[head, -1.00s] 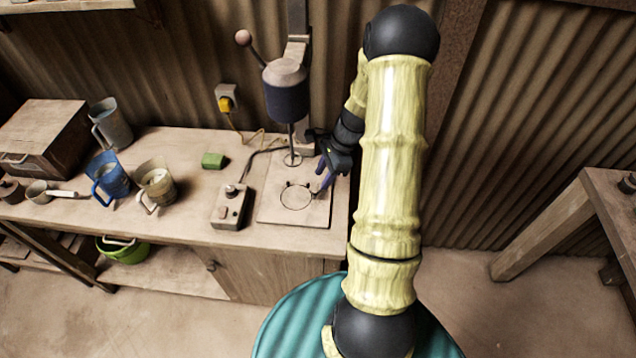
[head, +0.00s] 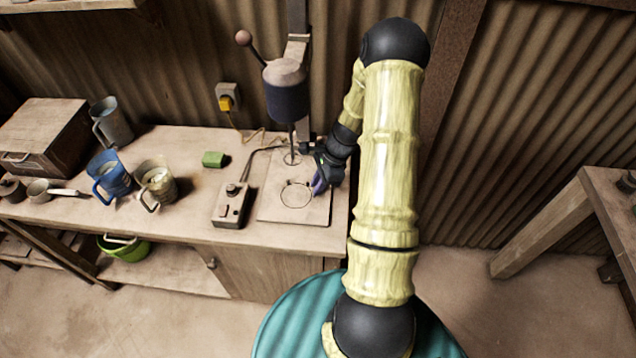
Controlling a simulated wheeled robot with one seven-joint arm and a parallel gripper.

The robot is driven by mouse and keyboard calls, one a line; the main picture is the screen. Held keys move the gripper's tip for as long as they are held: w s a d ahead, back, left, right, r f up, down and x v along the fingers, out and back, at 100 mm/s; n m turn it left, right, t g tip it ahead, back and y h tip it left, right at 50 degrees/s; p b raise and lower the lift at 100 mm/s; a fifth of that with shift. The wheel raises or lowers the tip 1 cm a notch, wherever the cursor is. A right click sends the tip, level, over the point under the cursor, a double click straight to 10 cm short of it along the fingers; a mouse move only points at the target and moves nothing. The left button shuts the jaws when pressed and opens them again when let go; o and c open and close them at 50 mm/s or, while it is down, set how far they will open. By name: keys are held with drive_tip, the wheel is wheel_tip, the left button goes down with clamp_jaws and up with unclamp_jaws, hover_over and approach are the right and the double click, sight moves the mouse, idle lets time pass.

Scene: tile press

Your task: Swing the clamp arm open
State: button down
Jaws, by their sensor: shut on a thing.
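The press (head: 287,95) stands at the back of the bench, with a grey head, a dark blue cylinder and a ball-ended lever. Its pale base plate (head: 272,212) lies in front and bears a thin dark ring (head: 296,196). My gripper (head: 319,184) is low over the right side of this plate, just right of the ring. It is shut on the clamp arm, which is small here and mostly hidden by the fingers. I cannot make out the clamp's hinge or its exact angle.
A control box (head: 231,205) with a cable sits left of the plate. A corrugated wall is close behind.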

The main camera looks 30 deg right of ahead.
drive_tip(key=n, duration=0.1)
drive_tip(key=s+d+n+g, duration=0.1)
drive_tip(key=n, duration=0.1)
drive_tip(key=d+n+g, duration=0.1)
drive_tip(key=n, duration=0.1)
drive_tip(key=shift+s+d, duration=0.15)
drive_tip(key=shift+s, duration=0.25)
drive_tip(key=shift+r, duration=0.1)
drive_tip(key=c, duration=1.3)
unclamp_jaws()
drive_tip(key=shift+c, duration=0.2)
drive_tip(key=b+v, duration=0.2)
drive_tip(key=v, duration=1.5)
drive_tip(key=shift+d, duration=0.2)
